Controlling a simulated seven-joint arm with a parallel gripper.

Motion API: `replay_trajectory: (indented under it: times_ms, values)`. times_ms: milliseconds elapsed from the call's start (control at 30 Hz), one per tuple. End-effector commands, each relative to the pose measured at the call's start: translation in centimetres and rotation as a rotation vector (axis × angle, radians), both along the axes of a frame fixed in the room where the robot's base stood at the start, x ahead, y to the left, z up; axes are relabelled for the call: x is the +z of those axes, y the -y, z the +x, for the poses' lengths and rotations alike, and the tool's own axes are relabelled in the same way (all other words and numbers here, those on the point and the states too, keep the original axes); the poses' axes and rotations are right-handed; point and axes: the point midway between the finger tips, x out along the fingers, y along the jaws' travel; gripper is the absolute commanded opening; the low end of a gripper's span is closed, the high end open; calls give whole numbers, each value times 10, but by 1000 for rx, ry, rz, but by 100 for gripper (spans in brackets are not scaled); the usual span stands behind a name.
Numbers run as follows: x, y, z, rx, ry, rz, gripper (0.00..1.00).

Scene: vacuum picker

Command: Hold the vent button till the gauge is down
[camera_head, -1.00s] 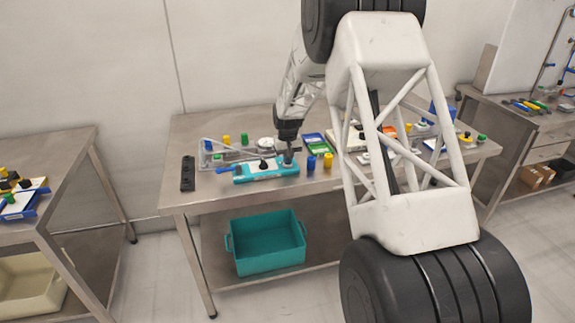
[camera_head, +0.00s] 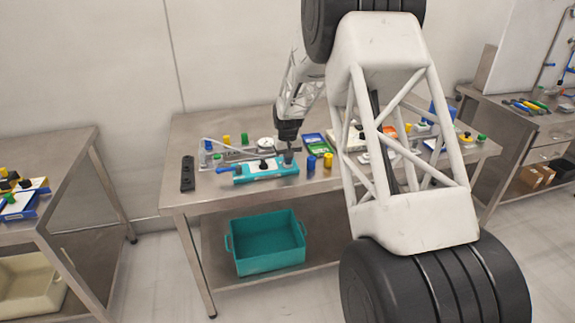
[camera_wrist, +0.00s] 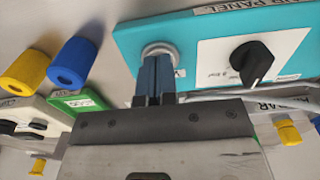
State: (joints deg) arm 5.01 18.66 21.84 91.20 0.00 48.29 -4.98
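The teal panel (camera_head: 250,179) lies on the middle table and fills the top right of the wrist view (camera_wrist: 130,35). It has a black knob (camera_wrist: 251,63) on a white plate and a pale round metal collar (camera_wrist: 160,49) to its left. My gripper (camera_wrist: 154,62) points at this collar with its fingers together, and the tips are over it or touching it. The button face inside the collar is hidden by the fingertips. In the head view my gripper (camera_head: 289,155) is over the right end of the panel. I cannot make out a gauge reading.
A blue cylinder (camera_head: 311,163) and a yellow one (camera_head: 328,160) stand right of the panel. A blue handle (camera_head: 226,169) sticks out at its left end. A black block (camera_head: 188,174) lies at the table's left. A teal bin (camera_head: 267,255) is on the shelf below.

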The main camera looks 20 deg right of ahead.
Motion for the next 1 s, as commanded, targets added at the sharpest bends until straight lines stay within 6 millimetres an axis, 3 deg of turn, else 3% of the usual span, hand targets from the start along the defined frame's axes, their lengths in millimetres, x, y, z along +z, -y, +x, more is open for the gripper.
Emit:
replay_trajectory:
  times_ms: [533, 1000]
  values:
    - [1, 0, 0, 0, -1, 0, 0]
    - [26, 0, 0, 0, 1, 0, 0]
